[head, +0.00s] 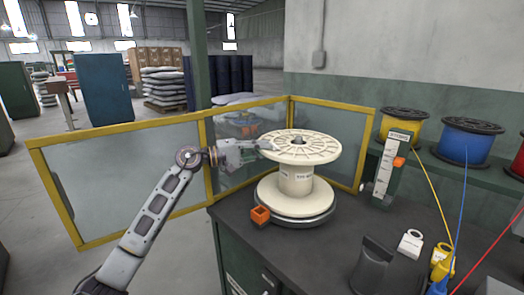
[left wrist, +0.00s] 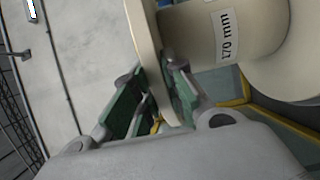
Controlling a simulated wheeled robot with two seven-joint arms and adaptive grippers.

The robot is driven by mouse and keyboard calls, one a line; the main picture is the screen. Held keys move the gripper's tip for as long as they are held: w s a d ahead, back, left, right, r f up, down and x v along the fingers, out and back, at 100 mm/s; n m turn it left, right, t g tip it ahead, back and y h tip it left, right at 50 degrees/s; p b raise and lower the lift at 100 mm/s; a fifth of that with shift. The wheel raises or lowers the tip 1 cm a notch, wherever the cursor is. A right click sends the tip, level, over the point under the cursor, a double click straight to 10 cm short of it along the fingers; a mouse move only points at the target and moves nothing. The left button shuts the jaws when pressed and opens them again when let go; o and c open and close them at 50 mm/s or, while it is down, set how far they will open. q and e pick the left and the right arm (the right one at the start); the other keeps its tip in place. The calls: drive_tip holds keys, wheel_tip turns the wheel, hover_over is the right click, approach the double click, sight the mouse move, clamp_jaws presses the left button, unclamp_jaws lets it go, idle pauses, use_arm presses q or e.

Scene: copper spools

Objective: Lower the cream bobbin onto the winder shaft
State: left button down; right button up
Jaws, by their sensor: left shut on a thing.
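The cream bobbin (head: 296,182) stands upright over the dark round base of the winder (head: 300,221) on the bench. A dark centre hole shows in its top flange; the shaft itself is hidden or too small to make out. I cannot tell whether the lower flange rests on the base or is slightly above it. My left gripper (head: 264,147) is shut on the left edge of the top flange. In the left wrist view the bobbin (left wrist: 190,45) shows its label, and the gripper's green fingers (left wrist: 157,88) sit on both sides of the flange rim. My right gripper is not in view.
A grey-green box with a scale (head: 386,178) stands to the right. Yellow (head: 405,125) and blue (head: 467,142) wire spools sit behind. A yellow-framed clear guard (head: 130,185) encloses the left and back.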

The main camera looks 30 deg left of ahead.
use_arm(q)
drive_tip(key=shift+r, duration=0.15)
drive_tip(key=c, duration=1.4)
unclamp_jaws()
drive_tip(key=shift+s, duration=0.1)
drive_tip(key=shift+f, duration=0.25)
drive_tip(key=shift+a, duration=0.1)
drive_tip(key=shift+s, duration=0.1)
drive_tip(key=shift+v, duration=3.8)
drive_tip(key=shift+r, duration=0.1)
